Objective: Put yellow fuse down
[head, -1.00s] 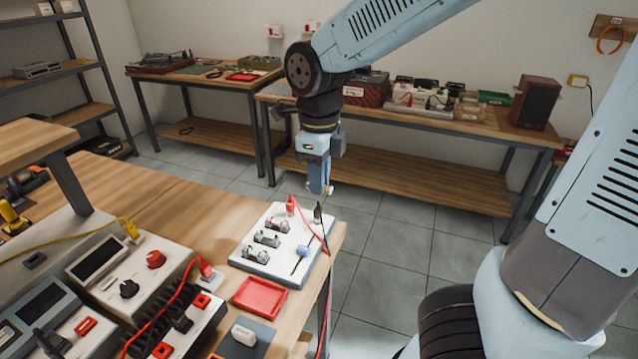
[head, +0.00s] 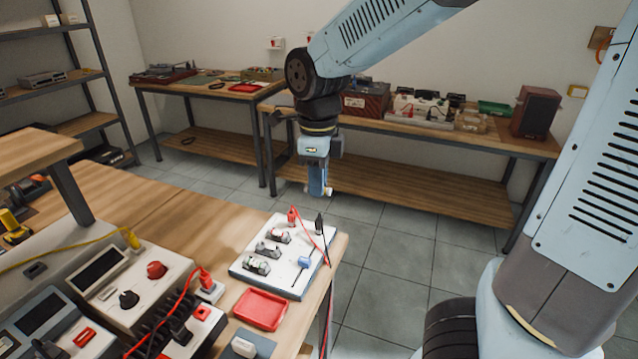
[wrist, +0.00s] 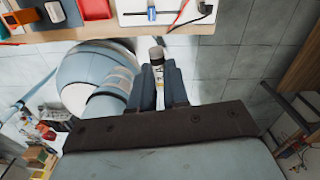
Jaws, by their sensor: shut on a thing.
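My gripper (head: 318,188) hangs from the arm past the far right edge of the near bench (head: 165,215), with floor behind it in the head view. It is shut on a small cylindrical fuse (wrist: 157,56) with a pale body and a dark end, seen between the fingers in the wrist view. Its yellow colour is not clear. The fuse end also shows at the fingertips in the head view (head: 329,191). A white fuse board (head: 258,283) with several fuse holders lies on the bench corner, below and left of the gripper in the head view, apart from it.
A red tray (head: 261,309) sits beside the board, in front of it. A red lead (head: 314,236) and a black plug (head: 319,222) rise from the board. Instruments (head: 130,285) crowd the bench's left. Another bench (head: 430,145) stands behind; open floor (head: 400,250) lies right.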

